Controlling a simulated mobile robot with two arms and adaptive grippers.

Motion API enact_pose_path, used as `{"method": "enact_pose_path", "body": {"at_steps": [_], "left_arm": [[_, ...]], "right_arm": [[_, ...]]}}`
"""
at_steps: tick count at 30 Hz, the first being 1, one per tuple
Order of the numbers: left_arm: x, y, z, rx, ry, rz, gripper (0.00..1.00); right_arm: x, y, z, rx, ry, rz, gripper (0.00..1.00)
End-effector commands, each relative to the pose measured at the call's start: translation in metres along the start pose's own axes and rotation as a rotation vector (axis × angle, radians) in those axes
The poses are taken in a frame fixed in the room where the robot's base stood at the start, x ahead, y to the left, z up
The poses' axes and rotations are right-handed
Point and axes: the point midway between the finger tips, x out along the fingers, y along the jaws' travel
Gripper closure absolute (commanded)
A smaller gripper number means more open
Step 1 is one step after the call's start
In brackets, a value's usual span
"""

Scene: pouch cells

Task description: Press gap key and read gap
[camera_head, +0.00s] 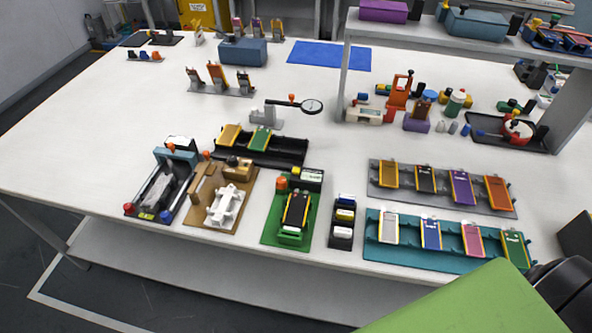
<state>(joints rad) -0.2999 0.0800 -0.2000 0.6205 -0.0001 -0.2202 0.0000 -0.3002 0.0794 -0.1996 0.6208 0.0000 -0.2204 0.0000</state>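I cannot tell for certain which part is the gap key. A green fixture (271,230) near the front edge holds a dark cell with yellow edges (296,209). An orange knob (282,183) and a small dark box with a pale face (311,175) stand at its back. To its right is a narrow black block with white, blue and yellow parts (343,230). At left is a dark fixture with a blue-grey bridge (176,158), with yellow (147,216) and blue (166,216) buttons at its front. No readout is legible. Neither gripper shows.
A tan board (181,218) carries a white fixture (228,206). Grey (380,203) and teal (376,260) racks of coloured cells stand at right. A black tray (285,150) and a magnifier (312,106) lie behind. A shelf post (344,75) rises mid-table. The left tabletop is clear.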

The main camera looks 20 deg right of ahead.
Motion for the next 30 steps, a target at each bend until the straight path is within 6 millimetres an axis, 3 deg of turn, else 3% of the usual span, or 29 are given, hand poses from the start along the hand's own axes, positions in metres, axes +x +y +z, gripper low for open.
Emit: {"method": "enact_pose_path", "body": {"at_steps": [9,10,13,30], "left_arm": [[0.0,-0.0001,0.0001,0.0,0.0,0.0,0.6],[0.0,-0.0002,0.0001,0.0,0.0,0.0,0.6],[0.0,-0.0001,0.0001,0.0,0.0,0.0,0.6],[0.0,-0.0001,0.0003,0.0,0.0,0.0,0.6]], "right_arm": [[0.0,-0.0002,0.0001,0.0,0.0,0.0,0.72],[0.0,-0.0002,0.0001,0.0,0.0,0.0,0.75],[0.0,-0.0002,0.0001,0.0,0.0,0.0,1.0],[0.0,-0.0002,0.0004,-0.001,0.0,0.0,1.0]]}}
